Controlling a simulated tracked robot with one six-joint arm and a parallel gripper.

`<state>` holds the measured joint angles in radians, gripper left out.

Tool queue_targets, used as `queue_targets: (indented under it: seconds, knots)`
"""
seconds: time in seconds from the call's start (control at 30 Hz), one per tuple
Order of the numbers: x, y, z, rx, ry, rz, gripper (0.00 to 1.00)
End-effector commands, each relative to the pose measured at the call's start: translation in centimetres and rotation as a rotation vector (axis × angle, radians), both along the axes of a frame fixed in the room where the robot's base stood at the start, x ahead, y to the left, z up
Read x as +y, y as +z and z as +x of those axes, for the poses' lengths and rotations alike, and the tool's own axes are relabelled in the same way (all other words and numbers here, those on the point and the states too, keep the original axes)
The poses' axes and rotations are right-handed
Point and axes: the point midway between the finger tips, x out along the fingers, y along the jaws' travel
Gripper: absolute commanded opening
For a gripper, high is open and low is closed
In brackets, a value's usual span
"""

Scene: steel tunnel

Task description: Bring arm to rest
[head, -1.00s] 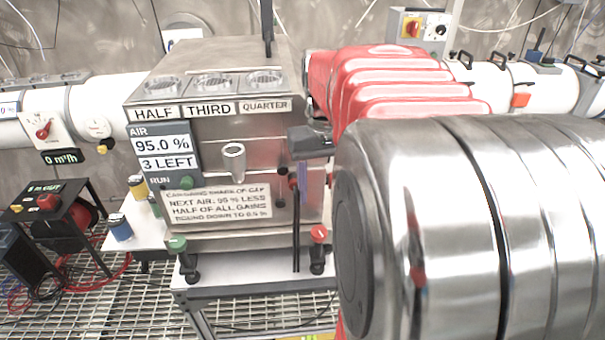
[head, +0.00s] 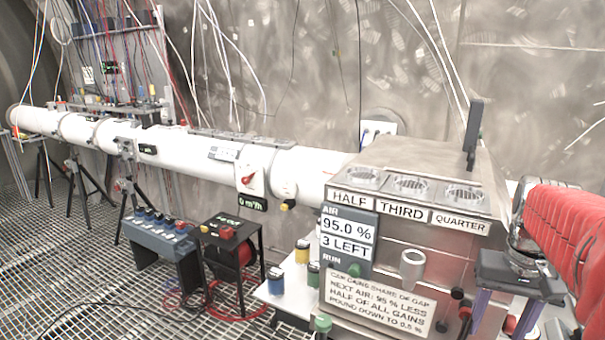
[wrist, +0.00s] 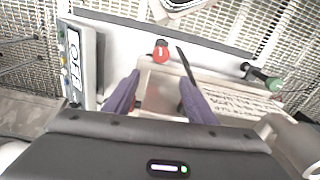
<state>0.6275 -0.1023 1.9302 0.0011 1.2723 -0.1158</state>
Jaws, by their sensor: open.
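My arm shows at the right edge of the head view as a red ribbed sleeve (head: 565,230) ending in a metal wrist. My gripper (head: 497,318) hangs from it with its purple fingers pointing down, in front of the right side of the steel machine (head: 420,260). In the wrist view my gripper (wrist: 158,85) has its two purple fingers apart, with nothing held between them. A red knob (wrist: 161,50) lies beyond the fingertips. Whether a finger touches the machine, I cannot tell.
The machine carries HALF, THIRD and QUARTER labels, a 95.0 % display (head: 347,229) and a grey spout-like cup (head: 412,268). A white pipe (head: 180,147) runs left. A black stand (head: 232,260) and coloured canisters stand near. Grating floor (head: 75,270) at left is open.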

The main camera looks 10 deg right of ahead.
Motion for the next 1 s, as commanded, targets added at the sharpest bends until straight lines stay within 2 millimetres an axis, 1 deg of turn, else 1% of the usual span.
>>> queue_targets:
  seconds: [0.03,0.17,0.37,0.67,0.87,1.0]
  knots:
    - [0.1,-0.8,-0.2,-0.003,-0.008,-0.001,0.51]
    - [1.5,-1.8,-0.5,-0.040,-0.010,-0.025,0.51]
    - [5.3,-2.5,-0.7,-0.108,0.039,-0.063,0.51]
    - [12.7,-3.2,-1.8,-0.236,0.180,-0.107,0.51]
    - [17.4,-3.4,-3.2,-0.319,0.294,-0.117,0.51]
    - [20.5,-3.4,-4.4,-0.374,0.387,-0.118,0.51]
